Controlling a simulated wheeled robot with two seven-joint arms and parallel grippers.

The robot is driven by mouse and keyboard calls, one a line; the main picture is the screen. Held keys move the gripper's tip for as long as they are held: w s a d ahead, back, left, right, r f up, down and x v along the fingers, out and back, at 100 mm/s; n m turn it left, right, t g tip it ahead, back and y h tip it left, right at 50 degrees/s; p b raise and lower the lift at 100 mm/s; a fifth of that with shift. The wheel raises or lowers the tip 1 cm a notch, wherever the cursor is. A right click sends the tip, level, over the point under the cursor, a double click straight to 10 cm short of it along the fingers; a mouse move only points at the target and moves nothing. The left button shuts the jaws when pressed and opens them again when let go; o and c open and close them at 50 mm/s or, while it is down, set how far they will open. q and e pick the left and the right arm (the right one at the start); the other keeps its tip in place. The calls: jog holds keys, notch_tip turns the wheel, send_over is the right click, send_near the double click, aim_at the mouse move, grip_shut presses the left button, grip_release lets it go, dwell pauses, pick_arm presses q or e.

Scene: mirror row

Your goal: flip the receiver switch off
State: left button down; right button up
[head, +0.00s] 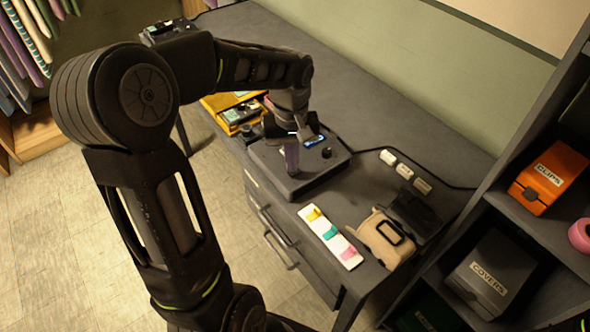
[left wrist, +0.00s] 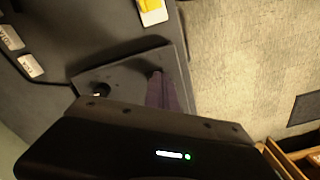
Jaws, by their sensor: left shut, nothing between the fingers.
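The receiver (head: 318,171) is a flat dark grey box on the desk, with a round black knob (head: 326,152) near its right side. It also shows in the left wrist view (left wrist: 125,77), with the knob (left wrist: 100,89) there too. My left gripper (head: 291,168) is shut and empty, pointing down over the left part of the receiver. Its fingers (left wrist: 157,78) overlap the receiver in the left wrist view; I cannot tell whether they touch it. I cannot make out the switch, which may be behind the fingers. My right gripper is not in view.
A yellow tray (head: 217,102) holding small devices stands behind the receiver. Nearer are a white strip with coloured tabs (head: 335,243), a beige case (head: 378,240) and several white labels (head: 404,171). A shelf with an orange clips box (head: 545,185) and a grey covers box (head: 484,279) stands right.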

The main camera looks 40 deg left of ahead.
pick_arm(q)
jog(key=shift+f+b, duration=0.6)
jog(key=shift+f, duration=0.25)
jog(key=shift+r, duration=0.15)
jog(key=shift+r+p, duration=2.7)
jog(key=shift+r, duration=0.7)
